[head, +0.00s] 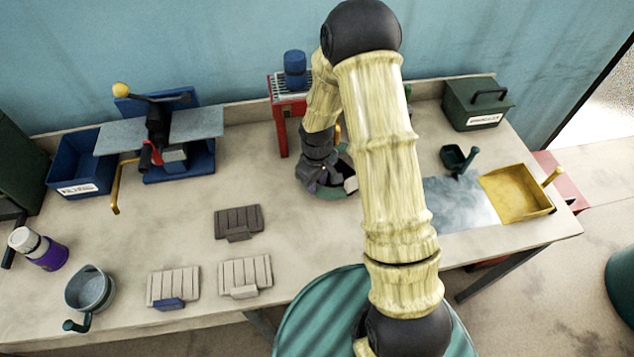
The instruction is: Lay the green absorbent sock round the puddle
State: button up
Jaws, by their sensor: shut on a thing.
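My gripper (343,184) is low over the middle of the bench, partly hidden behind my own arm. It is shut on a dark green piece (322,193), which looks like the green absorbent sock. The piece is at or just above the bench top; its full shape and how the jaws hold it are hidden. Any liquid under the gripper or behind my arm is hidden.
A red stand (281,129) with a blue cup (295,68) is behind my gripper. Right are a glossy blue-grey patch (462,205), dark green scoop (457,160), yellow tray (515,197) and lidded box (476,106). Slatted blocks (238,221) lie front left.

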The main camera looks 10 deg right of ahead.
jog(key=shift+f, duration=0.65)
jog(key=shift+f, duration=0.2)
jog(key=o, duration=1)
jog(key=shift+o, duration=0.2)
jog(key=shift+r, duration=0.1)
notch_tip(320, 180, up, 12)
jog(key=b, duration=0.1)
jog(key=shift+b, duration=0.4)
jog(key=shift+r, duration=0.1)
